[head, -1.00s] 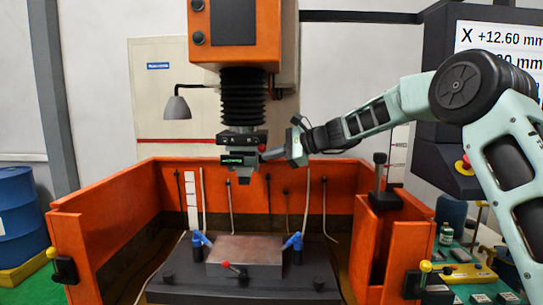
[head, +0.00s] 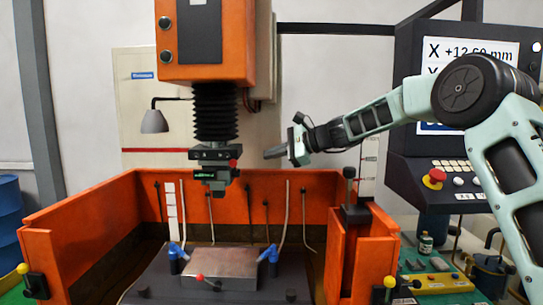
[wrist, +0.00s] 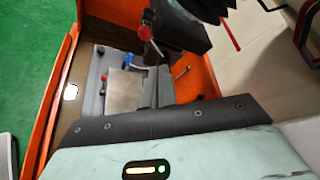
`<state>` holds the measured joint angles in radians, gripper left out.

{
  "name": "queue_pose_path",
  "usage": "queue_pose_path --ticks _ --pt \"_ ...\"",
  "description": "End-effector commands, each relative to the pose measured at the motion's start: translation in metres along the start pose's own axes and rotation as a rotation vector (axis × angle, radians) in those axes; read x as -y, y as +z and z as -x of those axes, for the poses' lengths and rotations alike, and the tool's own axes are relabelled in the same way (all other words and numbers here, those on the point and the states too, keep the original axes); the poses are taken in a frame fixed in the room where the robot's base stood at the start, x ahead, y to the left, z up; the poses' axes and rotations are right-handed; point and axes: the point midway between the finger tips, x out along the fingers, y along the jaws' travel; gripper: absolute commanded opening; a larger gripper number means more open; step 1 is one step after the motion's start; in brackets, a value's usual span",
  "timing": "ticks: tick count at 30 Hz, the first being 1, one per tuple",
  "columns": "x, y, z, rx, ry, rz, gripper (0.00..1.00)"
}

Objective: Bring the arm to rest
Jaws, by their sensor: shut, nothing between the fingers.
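My gripper (head: 272,153) is shut and empty, pointing left at the end of my stretched-out mint-green arm in the head view. Its tip is just right of the tool holder (head: 214,168) under the machine's black bellows, with a visible gap between them in the picture. The tool holder carries a small box with a green display.
Below is the orange-walled tank (head: 85,225) with a metal block (head: 222,262) held by blue clamps. At the right are a control console (head: 455,170) with a red button and a green-topped bench (head: 440,270) with bottles and small parts. Open air lies between arm and tank.

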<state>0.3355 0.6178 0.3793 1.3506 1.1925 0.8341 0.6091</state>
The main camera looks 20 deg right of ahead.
Motion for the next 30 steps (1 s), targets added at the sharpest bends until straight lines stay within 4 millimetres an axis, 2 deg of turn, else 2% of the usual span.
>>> queue_pose_path --ticks 10,14,17,20,21,23,24,26,27,29,30 --pt "-0.002 0.000 -0.001 0.001 0.005 0.001 0.00" --pt "-0.025 0.010 -0.013 -0.002 0.055 0.044 0.00" --pt "-0.070 0.029 -0.031 -0.008 0.155 0.137 0.00" --pt "-0.136 0.052 -0.048 -0.010 0.295 0.279 0.00" --pt "-0.164 0.061 -0.052 -0.009 0.356 0.344 0.00" --pt "-0.206 0.074 -0.055 -0.003 0.444 0.446 0.00" --pt "-0.235 0.081 -0.055 0.003 0.504 0.516 0.00" --pt "-0.278 0.090 -0.052 0.017 0.593 0.626 0.00" --pt "-0.307 0.095 -0.047 0.029 0.653 0.702 0.00" --pt "-0.350 0.101 -0.038 0.051 0.741 0.822 0.00" --pt "-0.378 0.103 -0.030 0.070 0.800 0.903 0.00"
